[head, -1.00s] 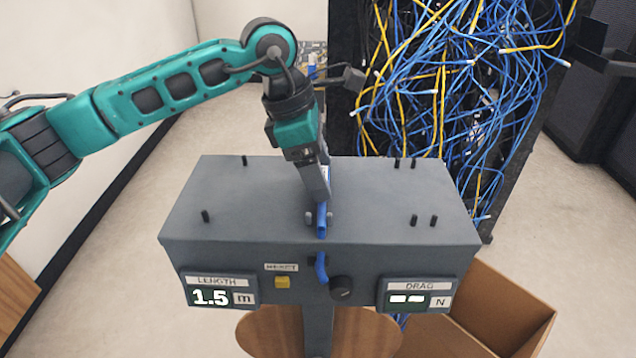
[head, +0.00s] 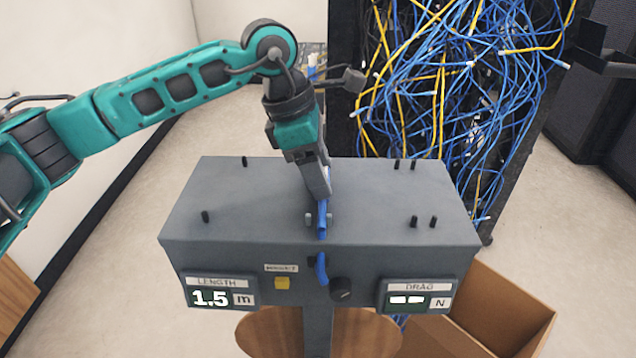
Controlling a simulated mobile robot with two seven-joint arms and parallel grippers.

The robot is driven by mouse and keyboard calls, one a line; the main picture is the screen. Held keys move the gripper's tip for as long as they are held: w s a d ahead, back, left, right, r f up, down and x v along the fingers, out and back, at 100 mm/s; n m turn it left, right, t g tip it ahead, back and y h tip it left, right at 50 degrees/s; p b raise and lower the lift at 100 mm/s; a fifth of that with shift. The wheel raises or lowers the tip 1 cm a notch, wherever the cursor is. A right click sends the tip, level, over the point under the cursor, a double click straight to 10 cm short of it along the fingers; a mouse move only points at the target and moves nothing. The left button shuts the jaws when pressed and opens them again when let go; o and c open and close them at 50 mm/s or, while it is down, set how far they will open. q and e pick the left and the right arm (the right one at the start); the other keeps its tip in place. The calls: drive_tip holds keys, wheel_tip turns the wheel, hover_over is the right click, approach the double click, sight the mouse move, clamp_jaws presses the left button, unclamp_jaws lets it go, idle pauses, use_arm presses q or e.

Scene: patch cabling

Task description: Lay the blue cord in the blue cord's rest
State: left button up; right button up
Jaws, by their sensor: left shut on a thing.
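My left gripper (head: 322,194) is shut on the blue cord (head: 322,222), low over the top of the grey box. The cord runs from the fingers between two small grey pegs (head: 309,219) near the box's front edge. Its end shows again on the front face, hanging below a dark opening. The pegs look like the cord's rest, but no label shows there. Whether the cord touches the bottom between the pegs I cannot tell. The fingers hide part of the cord. My right gripper is not in view.
The grey box (head: 250,205) has several black pegs on top, a LENGTH display (head: 215,297) reading 1.5 m, a DRAG display (head: 415,299) with dashes, a yellow button (head: 282,283) and a black knob (head: 341,288). A cardboard box (head: 500,310) stands lower right. Tangled cables (head: 450,110) hang behind.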

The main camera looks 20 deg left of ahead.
use_arm(q)
drive_tip(key=shift+s+f, duration=0.15)
drive_tip(key=shift+f, duration=0.65)
drive_tip(key=shift+d+r+p, duration=0.1)
drive_tip(key=shift+r+p, duration=0.2)
drive_tip(key=shift+c, duration=0.9)
drive_tip(key=shift+w+r+p, duration=0.2)
drive_tip(key=shift+r+p, duration=0.25)
drive_tip(key=shift+r, duration=0.15)
drive_tip(key=shift+r+p, duration=0.85)
drive_tip(key=shift+r, duration=0.8)
